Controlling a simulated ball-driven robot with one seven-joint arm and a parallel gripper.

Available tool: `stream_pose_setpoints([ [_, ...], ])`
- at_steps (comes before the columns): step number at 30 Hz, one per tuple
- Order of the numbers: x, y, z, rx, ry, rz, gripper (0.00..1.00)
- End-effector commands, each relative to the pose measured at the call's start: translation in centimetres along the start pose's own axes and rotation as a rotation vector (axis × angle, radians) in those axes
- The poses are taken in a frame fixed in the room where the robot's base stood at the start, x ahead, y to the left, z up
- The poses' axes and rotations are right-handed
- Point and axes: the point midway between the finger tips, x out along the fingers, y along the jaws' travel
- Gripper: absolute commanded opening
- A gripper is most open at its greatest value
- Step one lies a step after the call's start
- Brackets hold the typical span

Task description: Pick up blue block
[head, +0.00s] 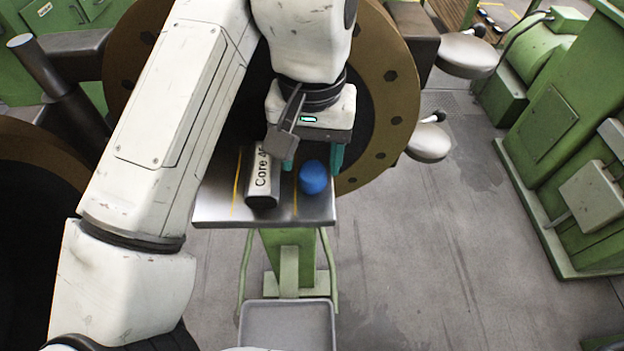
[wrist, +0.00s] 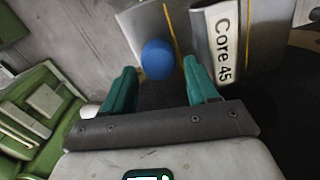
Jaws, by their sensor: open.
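The blue block (head: 314,177) looks rounded in the head view and sits on a small grey metal table (head: 215,208), near its right side. In the wrist view the blue block (wrist: 158,59) lies ahead of the fingertips, between their lines. In the wrist view my gripper (wrist: 160,74) is open, one finger on each side of the block's lower part. I cannot tell whether the fingers touch it.
A grey block marked "Core 45" (head: 262,180) stands just left of the blue block; it also shows in the wrist view (wrist: 226,45). A large brown flanged wheel (head: 385,130) is behind the table. A grey tray (head: 287,325) is below in front.

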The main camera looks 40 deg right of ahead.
Motion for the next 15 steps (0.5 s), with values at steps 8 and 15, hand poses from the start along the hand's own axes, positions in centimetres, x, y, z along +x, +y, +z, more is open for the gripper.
stream_pose_setpoints([
  [8,3.2,0.1,0.2,0.0,0.0,0.0,0.58],
  [15,3.1,0.1,0.2,0.0,0.0,0.001,0.58],
])
